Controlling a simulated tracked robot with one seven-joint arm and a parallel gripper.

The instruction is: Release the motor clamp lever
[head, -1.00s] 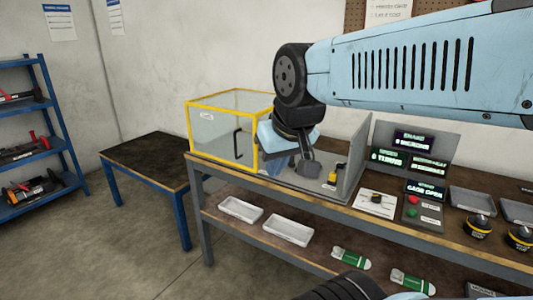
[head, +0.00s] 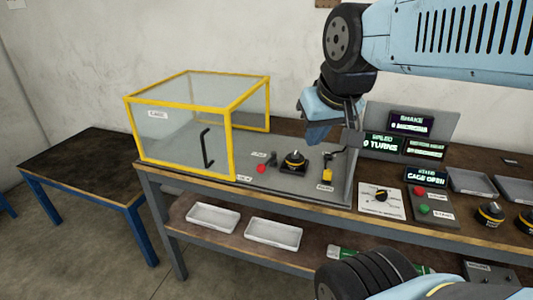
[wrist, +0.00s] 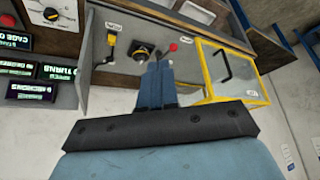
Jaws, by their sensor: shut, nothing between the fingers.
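A small lever with a red knob (head: 262,169) sits on the grey bench plate, left of the black-and-yellow motor (head: 294,160); I take it for the clamp lever. The red knob also shows in the wrist view (wrist: 174,47), just beyond and right of my fingertips, with the motor (wrist: 141,53) beside it. My gripper (head: 318,138) is shut and empty. It hangs above and behind the motor in the head view, apart from the lever. In the wrist view its blue fingers (wrist: 157,72) point toward the motor and cover part of the plate.
The yellow-framed clear cage (head: 232,148) stands left of the lever. A yellow tool (head: 327,174) with a black cable is right of the motor, near the grey side wall. A dial panel (head: 381,199), button box (head: 422,205) and displays (head: 410,124) are further right.

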